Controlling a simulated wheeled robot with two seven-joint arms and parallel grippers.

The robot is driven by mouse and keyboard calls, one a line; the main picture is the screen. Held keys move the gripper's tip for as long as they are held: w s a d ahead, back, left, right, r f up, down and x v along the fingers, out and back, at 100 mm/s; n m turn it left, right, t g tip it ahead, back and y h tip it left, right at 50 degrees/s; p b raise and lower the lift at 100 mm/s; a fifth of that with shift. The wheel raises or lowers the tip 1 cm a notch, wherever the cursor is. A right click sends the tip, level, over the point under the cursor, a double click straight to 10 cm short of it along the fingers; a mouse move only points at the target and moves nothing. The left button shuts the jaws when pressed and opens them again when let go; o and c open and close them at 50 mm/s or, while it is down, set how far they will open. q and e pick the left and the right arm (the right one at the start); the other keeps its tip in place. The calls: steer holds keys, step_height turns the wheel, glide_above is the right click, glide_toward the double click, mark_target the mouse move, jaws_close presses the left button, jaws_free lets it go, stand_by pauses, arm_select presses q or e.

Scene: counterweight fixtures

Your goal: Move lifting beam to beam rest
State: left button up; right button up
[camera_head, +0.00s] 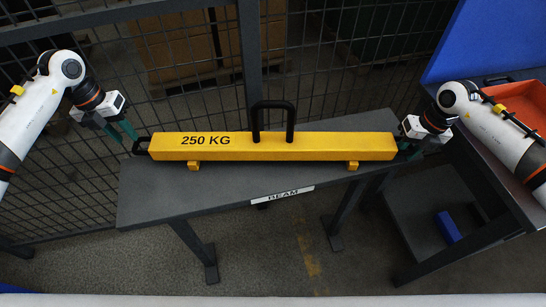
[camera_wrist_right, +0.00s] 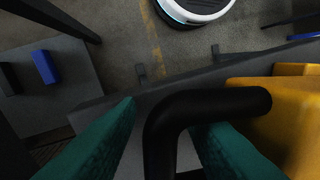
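The lifting beam (camera_head: 300,147) is a long yellow bar marked "250 KG", with a black hoop on top and a black handle at each end. It lies level on two small yellow feet on a grey table (camera_head: 250,189) labelled "BEAM". My left gripper (camera_head: 128,134) is at the left end handle (camera_head: 140,145), its teal fingers apart. My right gripper (camera_head: 408,149) is at the right end of the beam. In the right wrist view its teal fingers stand on either side of the black handle (camera_wrist_right: 163,130), with gaps showing between fingers and handle.
A wire mesh fence (camera_head: 330,60) stands behind the table. At the right are another grey table, an orange tray (camera_head: 520,98) and a blue panel (camera_head: 480,40). A small blue block (camera_head: 448,227) lies on a lower shelf. The floor in front is open.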

arm_select(q)
steer(key=shift+r, duration=0.3)
arm_select(e)
steer(key=shift+r, duration=0.4)
step_height(320, 180, up, 11)
steer(key=d, duration=0.2)
steer(key=shift+d, duration=0.15)
steer(key=shift+f, duration=0.1)
